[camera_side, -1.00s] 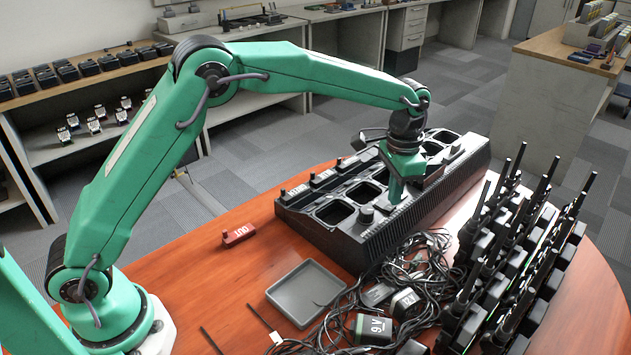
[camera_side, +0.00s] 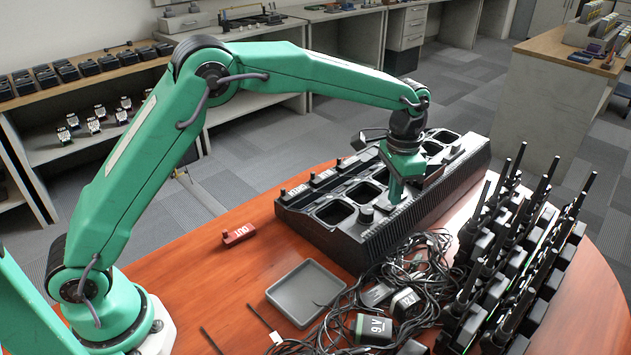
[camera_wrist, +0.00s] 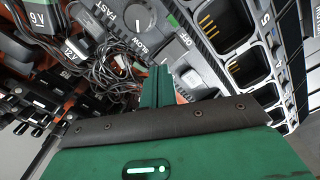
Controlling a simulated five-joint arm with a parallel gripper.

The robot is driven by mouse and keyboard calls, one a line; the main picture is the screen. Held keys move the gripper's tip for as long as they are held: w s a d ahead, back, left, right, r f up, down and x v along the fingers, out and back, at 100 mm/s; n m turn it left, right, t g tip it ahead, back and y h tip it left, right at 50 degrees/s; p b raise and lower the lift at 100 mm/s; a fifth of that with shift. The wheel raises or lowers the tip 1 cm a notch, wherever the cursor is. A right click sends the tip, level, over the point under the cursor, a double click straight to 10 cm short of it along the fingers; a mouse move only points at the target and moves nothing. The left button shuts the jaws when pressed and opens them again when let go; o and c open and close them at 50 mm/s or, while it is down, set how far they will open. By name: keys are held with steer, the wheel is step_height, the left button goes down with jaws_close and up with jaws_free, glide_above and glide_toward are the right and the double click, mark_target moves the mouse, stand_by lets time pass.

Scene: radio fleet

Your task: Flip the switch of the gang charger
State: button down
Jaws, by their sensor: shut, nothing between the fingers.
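The gang charger (camera_side: 322,232) is a long black unit with a row of empty pockets, lying diagonally on the table. It also shows in the wrist view (camera_wrist: 205,42), with a round FAST/SLOW dial and an OFF mark. A pale switch (camera_wrist: 190,82) sits below the OFF mark, partly hidden by my gripper. My gripper (camera_side: 394,197) is shut and empty, pointing down at the charger's top, beyond the dial (camera_side: 366,213). In the wrist view its fingertips (camera_wrist: 160,72) are just left of the switch. I cannot tell whether they touch it.
Tangled cables and power adapters (camera_side: 373,329) lie in front of the charger. Several radios with upright antennas (camera_side: 510,260) stand close on the right.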

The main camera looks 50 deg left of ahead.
mark_target(392, 208)
steer(key=shift+f, duration=0.95)
stand_by(1.1)
steer(key=shift+r, duration=3.55)
